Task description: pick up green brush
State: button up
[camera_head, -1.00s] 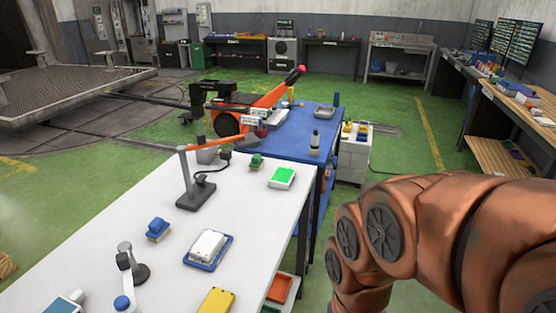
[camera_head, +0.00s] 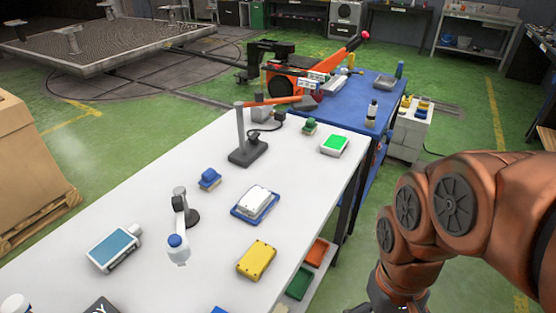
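A small green brush (camera_head: 310,125) stands on the far end of the white table (camera_head: 150,215), between the black stand of the desk lamp and a white-and-green box. It looks small from here and its bristles cannot be made out. My copper-coloured arm is at the right, beyond the table's right edge and apart from the brush. The arm runs down to the bottom edge of the picture. My gripper's fingers are not in view.
Near the brush are the lamp (camera_head: 247,145) and the white-and-green box (camera_head: 335,145). A blue brush (camera_head: 209,179), a white case on a blue tray (camera_head: 238,213), a yellow case (camera_head: 257,260) and a blue-screened device (camera_head: 114,250) lie nearer. A blue table (camera_head: 345,105) stands beyond.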

aim_at(310, 127)
jog(key=z, duration=1.45)
jog(key=i, duration=2.35)
jog(key=u, duration=3.95)
